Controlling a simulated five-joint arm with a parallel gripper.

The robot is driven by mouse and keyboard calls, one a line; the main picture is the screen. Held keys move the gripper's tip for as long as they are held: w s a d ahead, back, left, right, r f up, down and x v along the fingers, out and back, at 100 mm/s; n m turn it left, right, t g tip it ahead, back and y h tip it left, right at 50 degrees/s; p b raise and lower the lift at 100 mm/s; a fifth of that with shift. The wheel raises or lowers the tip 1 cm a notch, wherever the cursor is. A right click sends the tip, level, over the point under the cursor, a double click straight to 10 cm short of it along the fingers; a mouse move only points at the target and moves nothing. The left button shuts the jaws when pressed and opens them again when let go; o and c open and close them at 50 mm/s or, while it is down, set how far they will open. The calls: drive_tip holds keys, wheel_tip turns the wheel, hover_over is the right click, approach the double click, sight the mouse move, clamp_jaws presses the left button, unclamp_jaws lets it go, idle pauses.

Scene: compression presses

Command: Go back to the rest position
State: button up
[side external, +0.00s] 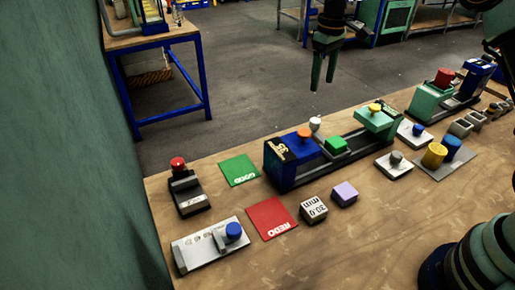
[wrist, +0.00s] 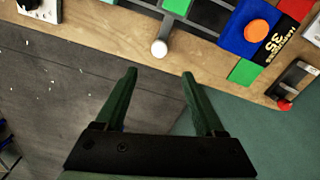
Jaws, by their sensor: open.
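My gripper (side external: 323,80) hangs in the air past the far edge of the bench, above the floor, its green fingers apart with nothing between them. The wrist view also shows my open gripper (wrist: 160,75), with bare bench edge and floor beyond the fingertips. A blue and green press (side external: 290,160) stands on the wooden bench, with an orange knob, a yellow knob and a green block (side external: 335,145) in it. A white ball-ended lever (side external: 315,124) sticks up from the press; the ball (wrist: 159,48) is ahead of the fingertips in the wrist view.
On the bench (side external: 360,240) are a green mat (side external: 239,170), a red mat (side external: 272,218), a 30.0 mm block (side external: 314,210), a purple block (side external: 345,194) and a red-button box (side external: 187,190). A second press (side external: 435,103) stands at right. Open floor lies behind the bench.

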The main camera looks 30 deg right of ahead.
drive_tip(key=s+a+r+m+t, duration=0.2)
drive_tip(key=s+r+t, duration=0.1)
drive_tip(key=s+r, duration=0.8)
drive_tip(key=s+f+m+t, duration=0.1)
drive_tip(key=s+f+t, duration=0.1)
drive_tip(key=s, duration=1.1)
drive_tip(key=shift+a+f, duration=0.2)
drive_tip(key=shift+f, duration=0.5)
